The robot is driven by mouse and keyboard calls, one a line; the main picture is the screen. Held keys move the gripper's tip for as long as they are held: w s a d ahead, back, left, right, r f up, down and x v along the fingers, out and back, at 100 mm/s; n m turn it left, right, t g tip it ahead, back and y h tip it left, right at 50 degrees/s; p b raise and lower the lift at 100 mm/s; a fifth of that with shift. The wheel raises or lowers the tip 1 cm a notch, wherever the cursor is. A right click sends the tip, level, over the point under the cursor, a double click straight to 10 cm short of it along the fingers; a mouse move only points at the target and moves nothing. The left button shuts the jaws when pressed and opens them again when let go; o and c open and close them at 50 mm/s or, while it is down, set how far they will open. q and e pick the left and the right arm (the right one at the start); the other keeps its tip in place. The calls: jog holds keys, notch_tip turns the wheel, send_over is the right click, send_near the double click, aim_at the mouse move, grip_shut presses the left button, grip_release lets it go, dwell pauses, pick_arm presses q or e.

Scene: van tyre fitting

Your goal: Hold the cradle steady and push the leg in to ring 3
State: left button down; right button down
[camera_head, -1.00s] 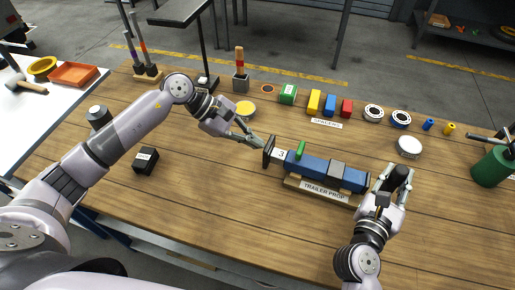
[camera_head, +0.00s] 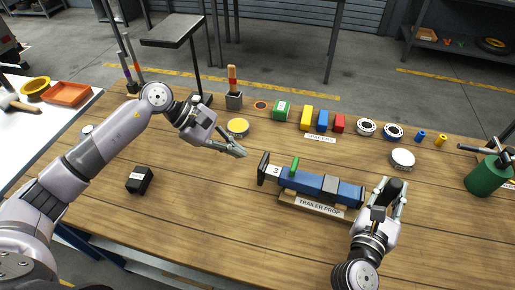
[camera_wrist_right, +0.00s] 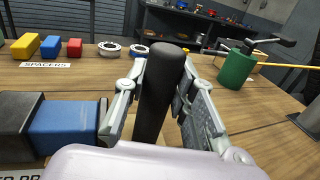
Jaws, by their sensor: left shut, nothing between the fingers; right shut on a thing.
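The trailer prop is a blue tube (camera_head: 301,181) with a grey band, lying in a low wooden cradle (camera_head: 285,199) labelled TRAILER PROP. A pale leg (camera_head: 275,171) marked 3 sticks out of its left end and carries a dark foot plate (camera_head: 263,168). A green pin (camera_head: 295,166) stands near that end. My left gripper (camera_head: 241,152) is shut and empty, left of the foot plate and apart from it. My right gripper (camera_head: 391,190) is shut on an upright black post (camera_wrist_right: 158,92) at the prop's right end. The post's base is hidden.
Spacers, yellow (camera_head: 306,118), blue (camera_head: 322,121) and red (camera_head: 339,123), stand behind the prop with several rings and a white disc (camera_head: 402,159). A yellow disc (camera_head: 238,126) lies behind my left gripper. A black box (camera_head: 139,180) sits left; a green canister (camera_head: 488,176) stands right.

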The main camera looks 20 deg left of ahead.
jog(key=c, duration=1.2)
grip_release()
jog(key=shift+c, duration=0.2)
jog(key=v, duration=1.2)
